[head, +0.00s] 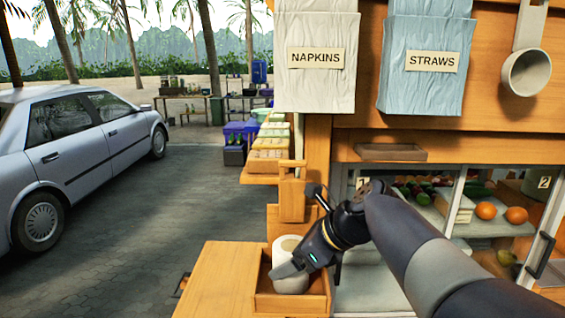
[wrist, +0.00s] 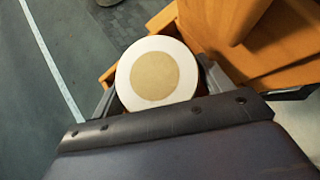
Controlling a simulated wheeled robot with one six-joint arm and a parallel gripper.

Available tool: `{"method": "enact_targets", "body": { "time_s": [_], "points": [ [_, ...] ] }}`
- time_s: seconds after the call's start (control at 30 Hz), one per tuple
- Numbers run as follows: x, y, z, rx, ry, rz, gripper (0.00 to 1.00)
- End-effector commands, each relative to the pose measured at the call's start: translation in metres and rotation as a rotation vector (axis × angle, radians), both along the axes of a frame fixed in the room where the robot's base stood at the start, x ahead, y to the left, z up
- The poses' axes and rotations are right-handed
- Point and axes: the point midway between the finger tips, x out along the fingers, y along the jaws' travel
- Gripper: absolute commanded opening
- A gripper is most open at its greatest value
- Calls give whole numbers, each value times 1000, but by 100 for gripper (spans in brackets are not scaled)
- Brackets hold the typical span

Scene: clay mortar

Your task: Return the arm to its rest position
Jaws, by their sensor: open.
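My arm reaches in from the lower right in the head view, bent at a dark joint. My gripper (head: 290,268) is low at the small wooden tray (head: 318,301), with its fingers beside a white round object (head: 291,284). In the wrist view, the white object's top (wrist: 125,82) has a tan round middle, and it sits between the two spread fingers of my gripper (wrist: 158,85). The jaws are open. I cannot tell whether either finger touches the object.
A wooden counter (head: 225,285) carries the tray. Wooden upright parts (head: 291,195) stand just behind it. Napkin (head: 316,85) and straw (head: 424,84) holders and a hanging ladle (head: 526,75) are above right. A glass case with fruit (head: 485,211) is at right. A car (head: 75,150) stands left.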

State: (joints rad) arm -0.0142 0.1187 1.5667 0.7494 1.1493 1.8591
Motion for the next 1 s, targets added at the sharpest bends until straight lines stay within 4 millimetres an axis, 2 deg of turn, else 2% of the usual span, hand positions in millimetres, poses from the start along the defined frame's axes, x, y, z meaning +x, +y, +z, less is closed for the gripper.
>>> {"method": "enact_targets", "body": {
  "time_s": [0.03,0.57,1.0],
  "points": [
    [-1,-7,12,1,-14,-5,74],
    [-37,-74,87,-1,-12,-7,74],
    [-9,-17,26,1,-4,3,74]
  ]
}}
